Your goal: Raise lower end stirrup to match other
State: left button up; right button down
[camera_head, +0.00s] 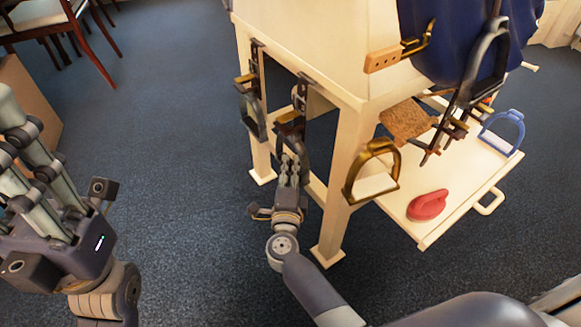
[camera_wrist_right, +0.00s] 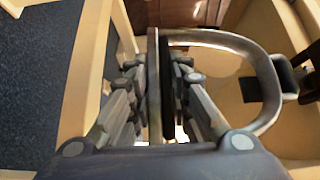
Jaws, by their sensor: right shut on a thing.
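Two dark stirrups hang from straps with brass fittings on the end of the cream stand. The left end stirrup (camera_head: 254,118) hangs free in the head view. The right end stirrup is partly hidden behind my right gripper (camera_head: 290,165) there. In the right wrist view this stirrup (camera_wrist_right: 265,75) is a grey metal loop with a straight bar, and my right gripper (camera_wrist_right: 158,75) is shut on that bar, a finger on each side. My left gripper (camera_head: 25,145) is at the left edge, far from the stand, apparently empty; its fingertips are partly cut off.
The stand (camera_head: 340,190) carries a navy saddle (camera_head: 440,45) with a dark stirrup (camera_head: 485,75) hanging. A brass stirrup (camera_head: 350,183) is by the stand's corner. The low shelf (camera_head: 455,205) holds a red object (camera_head: 427,205) and a blue stirrup (camera_head: 517,130). The carpet left of the stand is clear.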

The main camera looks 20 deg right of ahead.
jog(key=c, duration=1.5)
grip_release()
jog(key=shift+s+a+f, duration=0.1)
jog(key=shift+s+a, duration=0.1)
jog(key=shift+s, duration=0.3)
jog(key=v, duration=1.1)
